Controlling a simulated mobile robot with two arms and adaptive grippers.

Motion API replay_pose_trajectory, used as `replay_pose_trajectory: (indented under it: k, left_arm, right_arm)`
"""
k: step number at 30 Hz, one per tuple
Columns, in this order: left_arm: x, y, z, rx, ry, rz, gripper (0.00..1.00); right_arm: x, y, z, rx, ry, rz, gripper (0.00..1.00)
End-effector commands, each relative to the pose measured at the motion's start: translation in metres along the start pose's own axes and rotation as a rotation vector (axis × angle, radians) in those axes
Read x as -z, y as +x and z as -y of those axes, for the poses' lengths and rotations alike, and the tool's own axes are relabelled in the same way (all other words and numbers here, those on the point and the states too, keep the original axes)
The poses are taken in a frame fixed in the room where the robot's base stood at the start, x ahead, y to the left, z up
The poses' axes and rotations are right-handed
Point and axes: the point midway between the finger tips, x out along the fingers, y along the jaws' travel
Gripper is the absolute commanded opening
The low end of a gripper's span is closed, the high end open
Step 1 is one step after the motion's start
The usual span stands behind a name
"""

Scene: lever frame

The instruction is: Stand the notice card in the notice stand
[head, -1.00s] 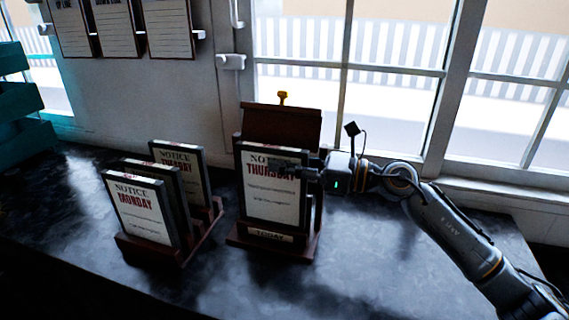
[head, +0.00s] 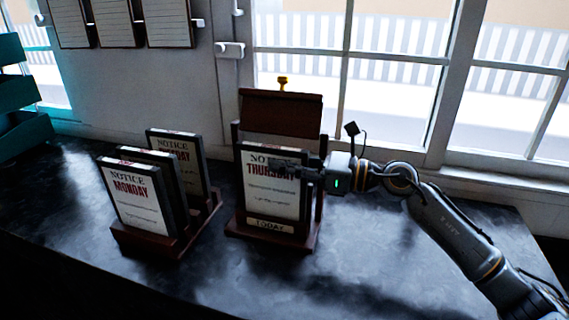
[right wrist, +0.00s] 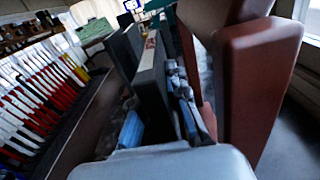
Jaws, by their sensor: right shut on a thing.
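The notice card (head: 272,203), a white THURSDAY sheet on a dark board, stands nearly upright in the notice stand (head: 279,114). The stand is dark red-brown wood with a tall back panel and a TODAY label on its front lip. The card's lower edge appears to be behind that lip; whether it rests on the bottom is hidden. My right gripper (head: 290,168) is shut on the card's upper right side. In the right wrist view the card's dark edge (right wrist: 152,78) is at the fingers, beside a brown stand post (right wrist: 255,85). My left gripper is out of view.
A wooden rack (head: 150,243) with MONDAY, TUESDAY and a partly hidden card stands left of the stand. Teal trays (head: 25,130) are at the far left. Windows lie behind. The dark tabletop (head: 360,255) is clear at the front right.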

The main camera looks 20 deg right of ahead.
Motion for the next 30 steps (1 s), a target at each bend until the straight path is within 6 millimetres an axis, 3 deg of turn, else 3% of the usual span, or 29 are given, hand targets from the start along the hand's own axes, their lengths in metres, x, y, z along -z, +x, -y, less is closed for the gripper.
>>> replay_pose_trajectory:
  k: [8, 9, 13, 23, 26, 30]
  left_arm:
    - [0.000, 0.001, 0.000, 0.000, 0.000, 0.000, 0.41]
    - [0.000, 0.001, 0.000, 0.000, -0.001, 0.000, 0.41]
    - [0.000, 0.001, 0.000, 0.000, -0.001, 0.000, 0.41]
    - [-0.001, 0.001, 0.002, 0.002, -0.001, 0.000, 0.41]
    - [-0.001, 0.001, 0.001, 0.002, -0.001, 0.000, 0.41]
    - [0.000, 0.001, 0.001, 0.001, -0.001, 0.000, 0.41]
  right_arm:
    - [0.001, 0.000, 0.000, 0.000, -0.001, 0.001, 0.00]
    - [0.001, 0.000, 0.000, 0.000, -0.001, 0.001, 0.16]
    - [0.001, 0.000, 0.000, 0.000, -0.001, 0.001, 0.41]
    - [0.002, -0.002, 0.000, 0.001, 0.001, -0.001, 0.41]
    - [0.003, -0.010, 0.001, 0.003, 0.004, -0.002, 0.41]
    - [0.003, -0.035, 0.001, 0.004, 0.002, -0.005, 0.41]
